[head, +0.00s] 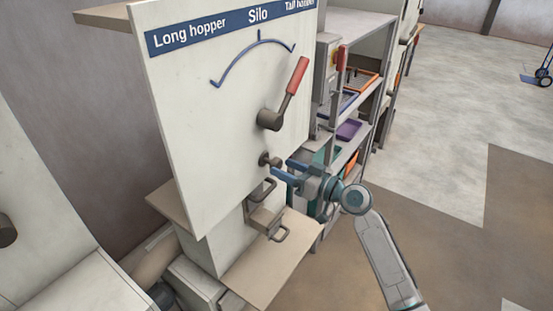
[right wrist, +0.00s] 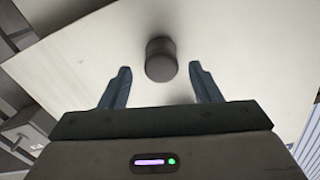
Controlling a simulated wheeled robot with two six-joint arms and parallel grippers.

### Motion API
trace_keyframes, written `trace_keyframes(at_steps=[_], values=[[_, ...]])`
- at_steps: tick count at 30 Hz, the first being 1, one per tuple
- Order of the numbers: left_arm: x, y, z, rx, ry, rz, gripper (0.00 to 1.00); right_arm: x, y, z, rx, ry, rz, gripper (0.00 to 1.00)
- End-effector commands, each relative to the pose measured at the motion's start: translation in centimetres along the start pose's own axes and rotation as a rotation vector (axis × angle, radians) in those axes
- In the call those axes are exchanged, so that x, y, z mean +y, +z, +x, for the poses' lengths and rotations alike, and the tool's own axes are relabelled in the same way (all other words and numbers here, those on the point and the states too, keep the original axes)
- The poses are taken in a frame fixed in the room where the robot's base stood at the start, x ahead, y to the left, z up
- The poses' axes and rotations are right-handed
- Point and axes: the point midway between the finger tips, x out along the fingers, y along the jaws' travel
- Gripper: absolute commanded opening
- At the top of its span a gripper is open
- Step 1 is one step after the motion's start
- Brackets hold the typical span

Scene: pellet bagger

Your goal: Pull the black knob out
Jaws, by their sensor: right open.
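The black knob (head: 265,159) is a short dark cylinder on the white front panel (head: 215,130), below the red-handled lever. In the right wrist view the knob (right wrist: 161,60) sits between and just beyond the fingertips, with a gap on each side. My right gripper (head: 282,170) is open, with its blue fingers pointing at the panel beside the knob. Its two fingers also show in the right wrist view (right wrist: 158,72), and nothing is held between them. My left gripper is not in view.
The red-handled lever (head: 296,77) juts from the panel just above the knob, under a blue arc. Below are a metal bracket with handles (head: 266,222) and a tan shelf (head: 275,262). Shelves with trays (head: 349,130) stand behind to the right. Open floor lies at right.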

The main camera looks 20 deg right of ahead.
Motion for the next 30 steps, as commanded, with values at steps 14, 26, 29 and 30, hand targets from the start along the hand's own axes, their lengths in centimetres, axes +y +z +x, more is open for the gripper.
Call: trace_keyframes(at_steps=[14, 26, 29, 30], values=[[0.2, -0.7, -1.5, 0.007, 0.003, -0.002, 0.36, 0.0, 0.0, 3.7, -0.001, -0.001, -0.001, 0.57], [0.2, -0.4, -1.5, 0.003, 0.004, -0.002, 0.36, 0.0, 0.1, 3.6, -0.001, -0.001, -0.001, 0.1], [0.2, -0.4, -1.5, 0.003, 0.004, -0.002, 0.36, 0.0, 0.1, 3.6, -0.001, -0.001, -0.001, 0.0], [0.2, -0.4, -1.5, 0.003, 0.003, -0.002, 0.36, 0.0, 0.1, 3.6, -0.002, -0.001, -0.001, 0.0]])
